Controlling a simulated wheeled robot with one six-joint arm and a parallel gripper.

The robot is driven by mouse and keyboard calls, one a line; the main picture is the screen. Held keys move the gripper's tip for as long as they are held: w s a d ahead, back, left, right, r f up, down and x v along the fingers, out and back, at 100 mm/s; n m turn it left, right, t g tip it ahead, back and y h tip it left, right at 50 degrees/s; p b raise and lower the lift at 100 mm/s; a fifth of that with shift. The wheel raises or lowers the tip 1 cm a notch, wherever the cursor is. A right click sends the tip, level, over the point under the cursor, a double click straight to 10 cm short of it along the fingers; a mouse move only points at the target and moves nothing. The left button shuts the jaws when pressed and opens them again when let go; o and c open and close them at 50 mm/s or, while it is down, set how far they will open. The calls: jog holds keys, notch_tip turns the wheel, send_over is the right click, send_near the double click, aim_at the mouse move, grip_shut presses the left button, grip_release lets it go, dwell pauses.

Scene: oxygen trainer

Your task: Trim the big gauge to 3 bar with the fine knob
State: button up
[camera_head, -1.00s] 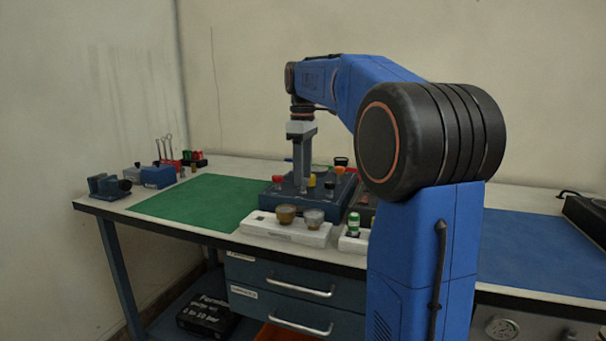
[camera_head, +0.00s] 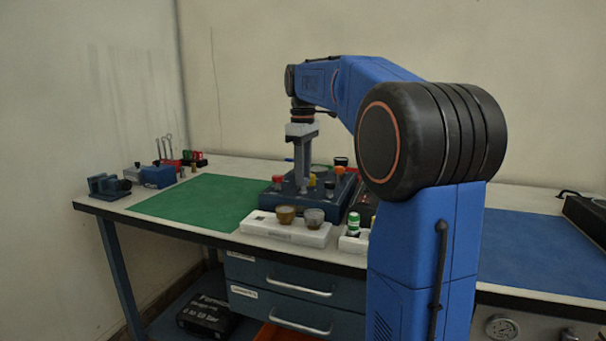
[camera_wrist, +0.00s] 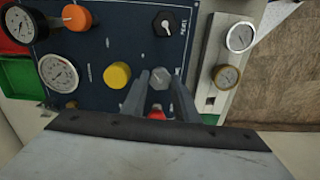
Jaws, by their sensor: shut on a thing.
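The dark blue trainer panel (camera_head: 272,201) stands on the bench, and my gripper (camera_head: 302,188) reaches straight down onto it. In the wrist view my gripper (camera_wrist: 160,80) is shut on a small grey knob (camera_wrist: 160,77), with one finger on each side. A black-rimmed gauge (camera_wrist: 20,25) and a silver-rimmed gauge (camera_wrist: 58,73) show at the panel's left. Their needles are too small to read. A yellow knob (camera_wrist: 117,75) is left of my fingers, an orange knob (camera_wrist: 77,17) is at upper left and a black knob (camera_wrist: 164,24) is above. A red knob (camera_wrist: 156,114) is partly hidden between the fingers.
A white tray (camera_head: 268,231) with two loose gauges stands in front of the panel; it lies right of the panel in the wrist view. A green mat (camera_head: 190,203) is clear to the left. A blue vise (camera_head: 108,186) and a tool rack stand farther left.

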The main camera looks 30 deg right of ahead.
jog(key=m, duration=0.4)
jog(key=shift+m, duration=1.9)
jog(key=o, duration=1.1)
jog(key=shift+c, duration=0.2)
notch_tip(320, 180, up, 18)
jog(key=shift+f, duration=0.25)
